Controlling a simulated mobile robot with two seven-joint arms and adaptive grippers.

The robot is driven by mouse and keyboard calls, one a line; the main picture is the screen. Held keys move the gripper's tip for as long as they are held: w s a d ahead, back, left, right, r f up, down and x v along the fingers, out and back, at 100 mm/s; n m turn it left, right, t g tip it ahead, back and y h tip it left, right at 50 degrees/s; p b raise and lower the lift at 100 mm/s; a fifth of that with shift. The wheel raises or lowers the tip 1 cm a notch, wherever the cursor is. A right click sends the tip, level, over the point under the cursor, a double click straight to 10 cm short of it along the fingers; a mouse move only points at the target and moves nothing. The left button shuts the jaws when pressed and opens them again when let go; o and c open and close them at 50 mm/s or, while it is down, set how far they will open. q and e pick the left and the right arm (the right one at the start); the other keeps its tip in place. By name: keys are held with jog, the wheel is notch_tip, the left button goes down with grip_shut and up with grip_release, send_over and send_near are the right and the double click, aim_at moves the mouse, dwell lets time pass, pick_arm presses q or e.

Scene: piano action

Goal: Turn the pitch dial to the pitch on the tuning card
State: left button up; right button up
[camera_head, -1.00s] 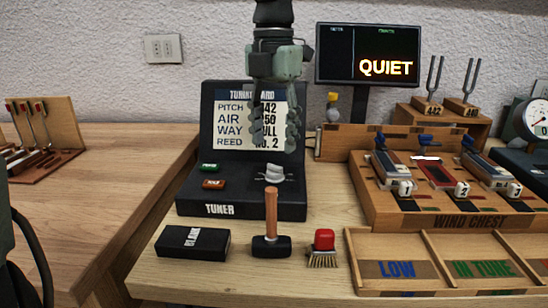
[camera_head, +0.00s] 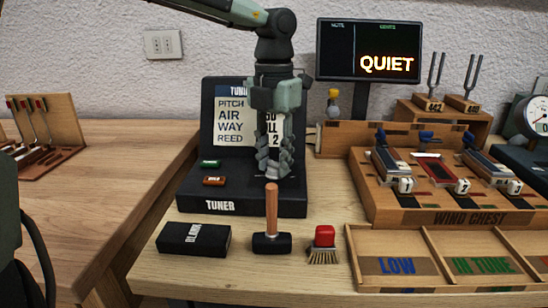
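The black tuner (camera_head: 240,208) stands on the wooden bench, with the tuning card (camera_head: 230,110) on its upright panel. The card's words PITCH, AIR, WAY and REED are readable; my gripper hides the pitch number. My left gripper (camera_head: 274,172) points down in front of the card, its fingertips at the pale pitch dial on the tuner's sloping face. The fingers hide most or all of the dial, and I cannot tell whether they touch or grip it. My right gripper is not in view.
A green button (camera_head: 209,164) and an orange-brown button (camera_head: 214,181) sit left of the dial. A black block (camera_head: 194,239), an upright-handled mallet (camera_head: 271,212) and a red brush (camera_head: 324,240) stand in front. The screen (camera_head: 369,50) reads QUIET. The wind chest (camera_head: 450,217) is right.

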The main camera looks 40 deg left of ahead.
pick_arm(q)
grip_shut()
